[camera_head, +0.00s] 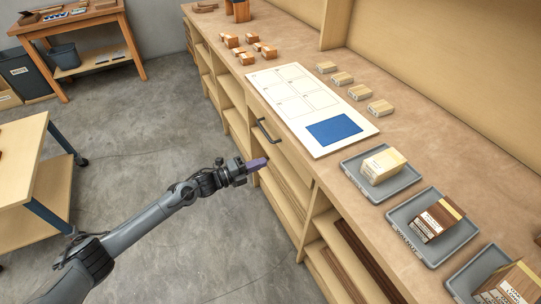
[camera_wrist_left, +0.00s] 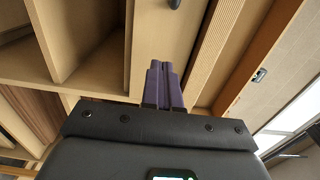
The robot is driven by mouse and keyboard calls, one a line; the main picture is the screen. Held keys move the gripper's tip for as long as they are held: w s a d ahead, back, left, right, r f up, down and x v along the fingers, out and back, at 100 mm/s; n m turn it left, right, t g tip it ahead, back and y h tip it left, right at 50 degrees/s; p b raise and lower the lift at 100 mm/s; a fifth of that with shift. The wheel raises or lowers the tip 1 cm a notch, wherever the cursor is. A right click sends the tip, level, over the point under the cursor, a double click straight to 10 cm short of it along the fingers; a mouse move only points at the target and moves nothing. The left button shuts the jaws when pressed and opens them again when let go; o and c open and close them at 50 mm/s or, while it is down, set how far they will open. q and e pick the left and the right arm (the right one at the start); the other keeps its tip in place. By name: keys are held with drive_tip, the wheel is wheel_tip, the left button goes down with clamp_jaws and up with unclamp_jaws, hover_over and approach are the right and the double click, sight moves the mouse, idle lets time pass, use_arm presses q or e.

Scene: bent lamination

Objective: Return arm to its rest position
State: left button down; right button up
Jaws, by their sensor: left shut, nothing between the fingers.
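My left gripper (camera_head: 257,164) comes in from the left on a grey arm. It is in front of the workbench shelves, below the edge of the bench top (camera_head: 300,184). Its two purple fingers are together with nothing between them. In the left wrist view the gripper (camera_wrist_left: 162,68) also shows with its fingers closed side by side, in front of the wooden shelving. My right gripper is in neither view.
On the bench top lie a white board (camera_head: 292,97) with a blue square (camera_head: 334,129), several small wood blocks, and grey trays (camera_head: 350,171) holding wood pieces. A black handle (camera_head: 262,130) sticks out near the gripper. A cart (camera_head: 20,150) stands at left; the floor between is clear.

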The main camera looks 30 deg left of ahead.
use_arm(q)
drive_tip(key=s+f+n+p, duration=0.1)
drive_tip(key=s+f+p, duration=0.3)
drive_tip(key=s, duration=0.5)
drive_tip(key=s+d+n+y+p, duration=0.1)
drive_tip(key=s+d+n+p, duration=0.1)
drive_tip(key=s+d+n, duration=0.35)
drive_tip(key=s+d+n+y+p, duration=0.1)
drive_tip(key=s+d+n+y, duration=0.1)
drive_tip(key=s+d, duration=0.65)
drive_tip(key=s+a+r+n+g+y+p, duration=0.2)
drive_tip(key=s+r+n+g+y, duration=0.1)
drive_tip(key=s+r+n+g, duration=0.3)
drive_tip(key=s+a+r+n+g+y+p, duration=0.2)
drive_tip(key=s+r+n+g+y, duration=0.15)
drive_tip(key=s+n+g, duration=0.4)
wheel_tip(320, 180, up, 36)
drive_tip(key=t+p, duration=0.2)
drive_tip(key=p, duration=3.4)
drive_tip(key=shift+s+d+n, duration=0.2)
drive_tip(key=shift+s+n, duration=0.15)
drive_tip(key=shift+n, duration=0.05)
